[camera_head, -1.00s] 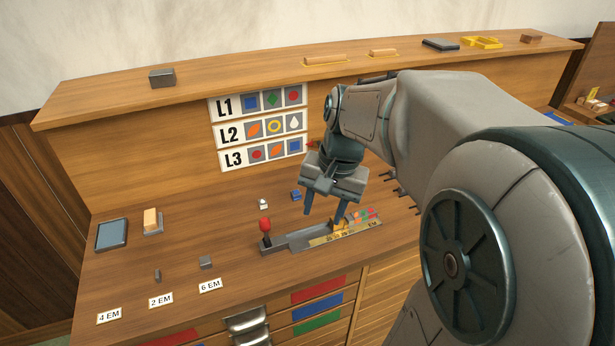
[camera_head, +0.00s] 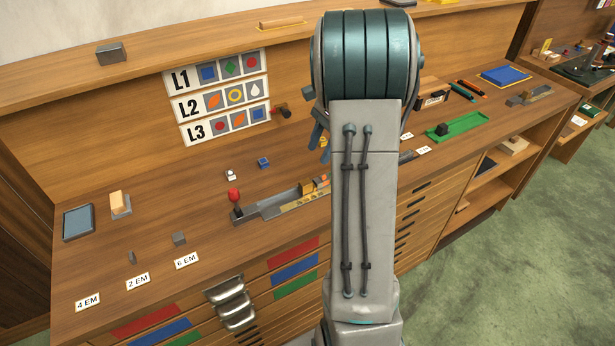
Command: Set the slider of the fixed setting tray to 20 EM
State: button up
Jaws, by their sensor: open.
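The setting tray (camera_head: 268,209) is a long grey channel on the bench top with a pale numbered scale (camera_head: 301,202) along its front edge. A red-knobbed lever (camera_head: 234,196) stands at its left end. A yellow-orange piece (camera_head: 307,187), which looks like the slider, sits toward the right of its visible part. My arm hides the tray's right end, and I cannot read the scale. My gripper (camera_head: 321,136) is mostly hidden behind my arm. Its visible finger is above and behind the tray, apart from it.
A blue block (camera_head: 263,162) and a small white-topped piece (camera_head: 230,175) lie behind the tray. A green tray (camera_head: 467,126) is at the right. L1 to L3 signs line the back.

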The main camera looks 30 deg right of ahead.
aim_at(306, 182)
jog(key=x, duration=0.9)
jog(key=shift+a+f+p, duration=0.1)
jog(key=shift+f+p, duration=0.25)
grip_shut()
